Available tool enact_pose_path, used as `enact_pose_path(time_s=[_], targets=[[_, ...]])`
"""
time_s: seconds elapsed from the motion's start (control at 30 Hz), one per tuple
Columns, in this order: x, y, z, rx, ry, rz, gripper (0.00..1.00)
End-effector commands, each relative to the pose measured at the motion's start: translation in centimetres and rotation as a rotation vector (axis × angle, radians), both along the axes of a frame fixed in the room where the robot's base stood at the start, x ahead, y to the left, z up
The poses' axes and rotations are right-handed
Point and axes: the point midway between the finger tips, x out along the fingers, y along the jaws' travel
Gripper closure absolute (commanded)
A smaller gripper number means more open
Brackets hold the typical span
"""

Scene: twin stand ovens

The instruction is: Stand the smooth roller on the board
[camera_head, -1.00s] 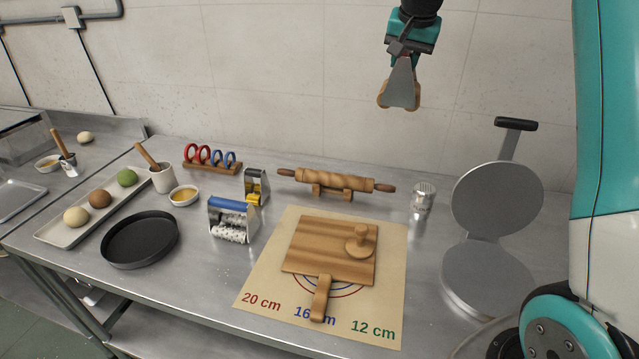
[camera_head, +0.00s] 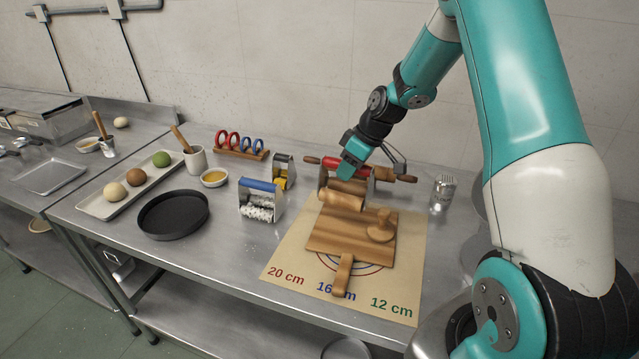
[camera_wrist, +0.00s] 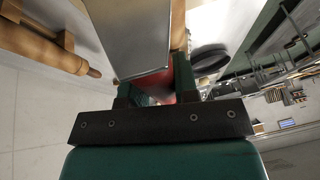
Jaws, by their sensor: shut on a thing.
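The smooth roller (camera_head: 342,200) has a plain wooden cylinder, metal side plates and a red handle. My gripper (camera_head: 350,168) is shut on the red handle, which also shows between the fingers in the wrist view (camera_wrist: 162,88). The roller hangs handle up, cylinder down, at the far left part of the board (camera_head: 335,240). I cannot tell whether the cylinder touches the wood. The board is a wooden paddle lying flat, its handle toward the front. A wooden disc with a knob (camera_head: 381,228) stands on its right side.
Behind the roller is a rolling pin (camera_head: 409,178) on a stand. A blue-handled studded roller (camera_head: 260,202) is left of the board, a metal shaker (camera_head: 443,192) right. The printed mat (camera_head: 290,262) lies under the board. A black pan (camera_head: 172,214) is further left.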

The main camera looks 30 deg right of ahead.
Motion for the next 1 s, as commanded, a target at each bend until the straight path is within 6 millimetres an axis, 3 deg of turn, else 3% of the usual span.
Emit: enact_pose_path(time_s=[0.2,0.7,1.0], targets=[[-0.7,0.8,-1.7,-0.002,-0.003,0.081,1.00],[-0.7,1.0,-6.8,-0.004,-0.002,0.083,1.00],[-0.7,1.0,-7.4,-0.004,-0.003,0.082,1.00]])
